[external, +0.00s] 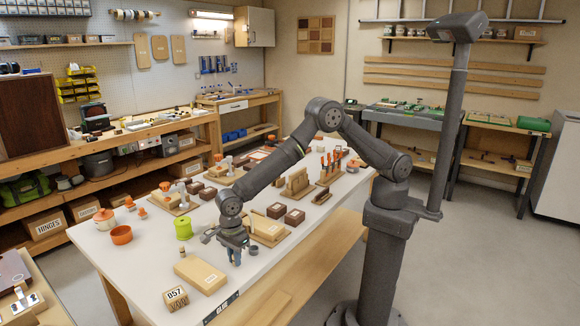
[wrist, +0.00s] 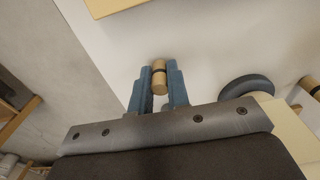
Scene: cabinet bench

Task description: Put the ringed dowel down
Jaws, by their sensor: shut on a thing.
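The ringed dowel (wrist: 159,78) is a short light-wood cylinder with a dark band, seen in the wrist view between the two blue fingers of my gripper (wrist: 158,85). My gripper is shut on it. In the external view my gripper (external: 235,258) points down over the white bench top (external: 150,240), close to its front edge. The dowel cannot be made out there. Whether its lower end touches the bench cannot be told.
A tan wooden block (external: 200,274) lies left of my gripper, with a numbered sign (external: 175,297) in front. A small peg (external: 182,252) and a green spool (external: 183,229) stand farther left.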

